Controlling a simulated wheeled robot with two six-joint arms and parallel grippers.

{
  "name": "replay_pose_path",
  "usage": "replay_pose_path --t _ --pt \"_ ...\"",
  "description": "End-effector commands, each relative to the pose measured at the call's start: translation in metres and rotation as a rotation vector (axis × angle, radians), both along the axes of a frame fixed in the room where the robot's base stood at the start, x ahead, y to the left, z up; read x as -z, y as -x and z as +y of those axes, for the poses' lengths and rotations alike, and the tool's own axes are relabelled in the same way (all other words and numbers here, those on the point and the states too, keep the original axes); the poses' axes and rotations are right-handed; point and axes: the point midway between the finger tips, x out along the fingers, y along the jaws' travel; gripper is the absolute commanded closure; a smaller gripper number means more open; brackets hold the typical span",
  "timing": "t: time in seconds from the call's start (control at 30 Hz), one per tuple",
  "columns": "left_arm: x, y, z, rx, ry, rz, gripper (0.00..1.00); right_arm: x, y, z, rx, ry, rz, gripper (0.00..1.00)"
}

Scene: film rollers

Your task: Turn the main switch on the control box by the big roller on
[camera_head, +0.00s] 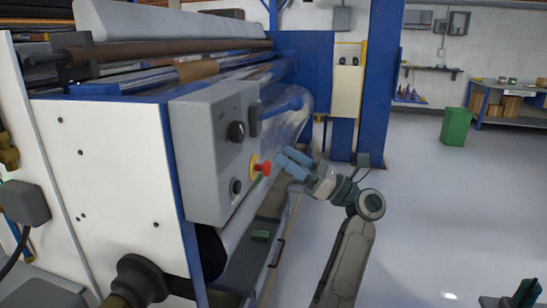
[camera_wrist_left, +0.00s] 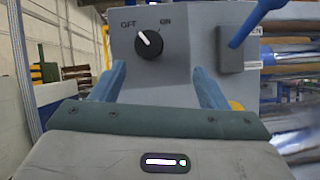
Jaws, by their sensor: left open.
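The grey control box (camera_head: 212,150) is on the end of the big roller machine. Its main switch, a black knob (camera_head: 236,131), is on the upper face, with a second black knob (camera_head: 236,186) below. In the left wrist view the main switch (camera_wrist_left: 149,43) stands between OFF and ON labels, its white mark tilted up-left towards OFF. My left gripper (camera_head: 283,158) is open and empty, right of the box near the red button (camera_head: 263,168). In the left wrist view its blue fingers (camera_wrist_left: 158,72) frame the space below the knob, apart from it.
The red button on its yellow base sticks out close to my left fingertips. A grey block (camera_head: 254,118) and a blue lever (camera_head: 283,106) are right of the main switch. The big roller (camera_head: 292,125) lies behind. Open floor (camera_head: 430,200) spreads to the right.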

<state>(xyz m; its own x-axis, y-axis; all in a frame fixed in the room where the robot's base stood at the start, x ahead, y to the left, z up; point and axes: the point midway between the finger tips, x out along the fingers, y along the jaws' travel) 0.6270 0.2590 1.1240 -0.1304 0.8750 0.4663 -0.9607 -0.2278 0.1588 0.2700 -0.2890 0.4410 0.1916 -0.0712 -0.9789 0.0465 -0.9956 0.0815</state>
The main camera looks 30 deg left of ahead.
Motion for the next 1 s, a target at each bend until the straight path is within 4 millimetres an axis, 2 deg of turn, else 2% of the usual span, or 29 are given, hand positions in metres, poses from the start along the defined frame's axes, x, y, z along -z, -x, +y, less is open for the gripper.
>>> replay_pose_path --t 0.1,0.27,0.7,1.0 --pt "-0.009 0.015 0.003 -0.011 0.063 -0.107 0.32 -0.005 -0.002 0.001 -0.001 0.0 -0.004 0.64" --pt "-0.017 0.019 0.014 -0.014 0.073 -0.125 0.32 0.001 0.002 0.001 0.001 -0.001 0.007 0.64" --pt "-0.046 0.033 0.08 -0.016 0.069 -0.12 0.32 0.064 0.032 -0.005 0.011 -0.003 0.042 0.64" --pt "-0.052 0.037 0.099 -0.014 0.07 -0.119 0.32 0.083 0.042 -0.008 0.012 -0.004 0.045 0.64"
